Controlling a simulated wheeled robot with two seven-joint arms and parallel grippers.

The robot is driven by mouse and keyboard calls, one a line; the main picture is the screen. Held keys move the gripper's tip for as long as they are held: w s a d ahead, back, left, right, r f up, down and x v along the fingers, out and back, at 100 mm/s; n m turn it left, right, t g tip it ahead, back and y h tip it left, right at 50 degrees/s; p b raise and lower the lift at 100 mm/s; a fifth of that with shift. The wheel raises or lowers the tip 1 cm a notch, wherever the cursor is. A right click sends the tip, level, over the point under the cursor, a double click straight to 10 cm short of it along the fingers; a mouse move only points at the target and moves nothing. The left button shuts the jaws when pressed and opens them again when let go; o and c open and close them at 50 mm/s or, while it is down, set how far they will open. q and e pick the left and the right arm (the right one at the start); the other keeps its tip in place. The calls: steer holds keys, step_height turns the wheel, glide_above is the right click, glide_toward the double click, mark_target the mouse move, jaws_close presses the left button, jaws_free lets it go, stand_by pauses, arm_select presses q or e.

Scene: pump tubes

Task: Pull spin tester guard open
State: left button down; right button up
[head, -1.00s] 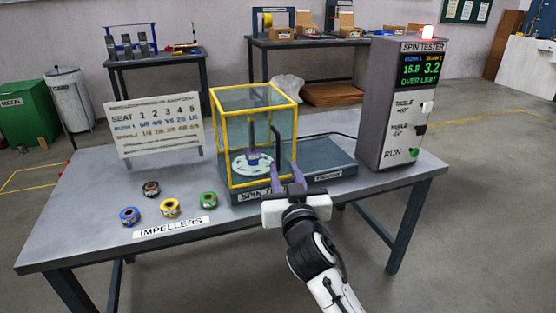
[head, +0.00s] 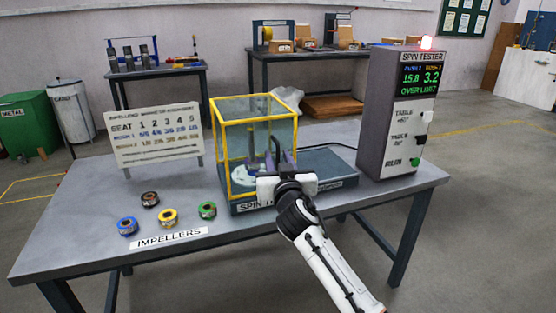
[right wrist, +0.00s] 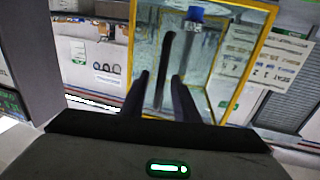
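The spin tester guard (head: 214,130) is a clear box with a yellow frame on the dark tester base (head: 325,168). It stands over a pale round disc (head: 244,174) with an upright spindle, and looks closed. Its dark upright handle (right wrist: 166,62) is on the front right side. My right gripper (head: 282,158) is at the handle. In the right wrist view, its two fingers (right wrist: 162,82) are apart, with the handle between them and gaps visible. Contact cannot be told. My left gripper is out of view.
The spin tester cabinet (head: 375,120) stands at the right, its screen reading OVER LIMIT, with a red lamp lit. Several impellers (head: 168,217) lie at the front left, before a seat chart (head: 158,135). The front right tabletop (head: 395,198) is clear.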

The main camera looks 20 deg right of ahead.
jaws_close()
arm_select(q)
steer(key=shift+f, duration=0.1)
